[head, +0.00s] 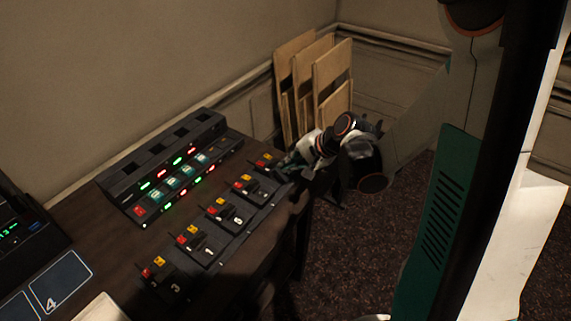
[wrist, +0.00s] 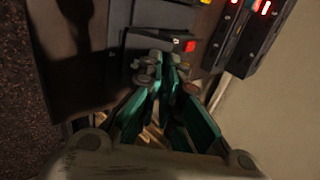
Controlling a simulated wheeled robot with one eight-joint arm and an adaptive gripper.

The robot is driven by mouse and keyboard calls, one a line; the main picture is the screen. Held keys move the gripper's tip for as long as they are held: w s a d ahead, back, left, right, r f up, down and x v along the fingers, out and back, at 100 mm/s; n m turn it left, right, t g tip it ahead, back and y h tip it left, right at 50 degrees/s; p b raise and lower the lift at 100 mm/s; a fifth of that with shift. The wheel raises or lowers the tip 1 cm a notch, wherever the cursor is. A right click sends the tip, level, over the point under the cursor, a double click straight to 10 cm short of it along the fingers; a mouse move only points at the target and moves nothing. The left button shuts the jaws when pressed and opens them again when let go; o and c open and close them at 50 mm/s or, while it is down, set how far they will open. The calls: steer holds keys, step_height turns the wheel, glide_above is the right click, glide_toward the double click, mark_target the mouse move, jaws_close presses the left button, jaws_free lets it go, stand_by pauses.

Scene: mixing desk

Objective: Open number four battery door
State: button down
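A row of dark battery units runs along the desk's right side, each with red and yellow parts on top. Readable labels include 3 (head: 176,287), 1 (head: 208,250) and what looks like 6 (head: 238,218). No unit in the row shows a readable 4. My gripper (head: 280,170) is at the far end unit (head: 264,160), covering part of it and its label. In the wrist view, my gripper's green fingers (wrist: 165,74) converge with tips together at that unit's edge, near its red part (wrist: 190,46). Nothing is clearly held between them; contact is unclear.
A sloped console (head: 170,172) with red and green lights stands behind the row. A dark pad marked 4 (head: 60,282) lies at the desk's near left. Wooden boards (head: 332,75) lean on the wall beyond the desk. Carpeted floor (head: 345,240) lies open to the right.

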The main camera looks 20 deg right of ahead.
steer(key=shift+s+d+f+t+y, duration=0.15)
steer(key=shift+s+d+t+y, duration=0.5)
steer(key=shift+t, duration=0.35)
steer(key=shift+a, duration=0.15)
steer(key=c, duration=1.8)
jaws_free()
steer(key=v, duration=1.2)
steer(key=shift+f, duration=0.15)
steer(key=shift+c, duration=0.2)
